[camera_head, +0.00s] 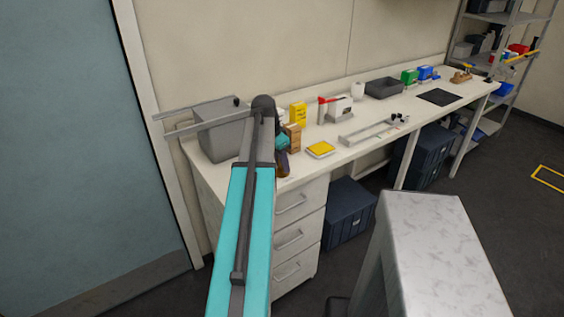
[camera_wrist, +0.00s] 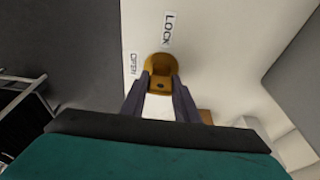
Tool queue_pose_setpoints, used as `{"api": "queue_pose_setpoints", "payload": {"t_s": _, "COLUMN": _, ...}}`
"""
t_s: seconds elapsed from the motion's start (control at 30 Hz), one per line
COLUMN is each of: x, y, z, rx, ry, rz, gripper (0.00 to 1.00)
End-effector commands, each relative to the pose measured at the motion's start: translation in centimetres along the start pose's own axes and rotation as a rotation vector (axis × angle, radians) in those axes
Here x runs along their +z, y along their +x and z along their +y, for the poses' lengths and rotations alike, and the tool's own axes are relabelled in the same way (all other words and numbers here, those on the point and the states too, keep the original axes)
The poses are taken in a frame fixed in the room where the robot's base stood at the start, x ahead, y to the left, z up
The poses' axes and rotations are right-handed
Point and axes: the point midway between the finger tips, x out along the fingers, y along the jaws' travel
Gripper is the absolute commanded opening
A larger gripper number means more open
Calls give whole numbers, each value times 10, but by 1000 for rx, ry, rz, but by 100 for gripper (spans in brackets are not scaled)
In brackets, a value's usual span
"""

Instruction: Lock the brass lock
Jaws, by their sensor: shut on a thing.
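The brass lock (camera_wrist: 162,64) shows in the wrist view, with a rounded body on a pale surface and a blockier part with a dark spot on the side toward me. My gripper (camera_wrist: 161,82) is shut on this nearer part, one dark finger on each side. A "LOCK" label (camera_wrist: 168,29) sits above the lock and an "OPEN" label (camera_wrist: 133,65) to its left. In the head view my gripper (camera_head: 282,158) points down at the bench's near edge, with a small brownish-gold part (camera_head: 284,171) at its fingertips.
The white bench (camera_head: 300,168) carries a grey box (camera_head: 215,132), a wooden block (camera_head: 293,138), a yellow box (camera_head: 299,115) and a yellow-topped tray (camera_head: 321,150) close to my arm. Drawers (camera_head: 297,222) are below. A pale marbled block (camera_head: 435,225) stands at front right.

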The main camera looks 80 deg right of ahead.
Motion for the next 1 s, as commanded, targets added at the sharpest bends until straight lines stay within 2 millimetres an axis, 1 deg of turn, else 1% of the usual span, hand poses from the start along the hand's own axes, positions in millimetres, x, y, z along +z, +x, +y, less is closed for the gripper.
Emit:
{"api": "queue_pose_setpoints", "payload": {"t_s": 0.3, "x": 2, "y": 5, "z": 1, "rx": 2, "ry": 0, "rz": -3, "gripper": 4}}
{"api": "queue_pose_setpoints", "payload": {"t_s": 0.7, "x": 3, "y": 7, "z": 2, "rx": 2, "ry": -8, "rz": -6, "gripper": 5}}
{"api": "queue_pose_setpoints", "payload": {"t_s": 0.83, "x": 3, "y": 6, "z": 3, "rx": -10, "ry": -54, "rz": -8, "gripper": 5}}
{"api": "queue_pose_setpoints", "payload": {"t_s": 1.0, "x": 3, "y": 6, "z": 3, "rx": -38, "ry": -157, "rz": -8, "gripper": 4}}
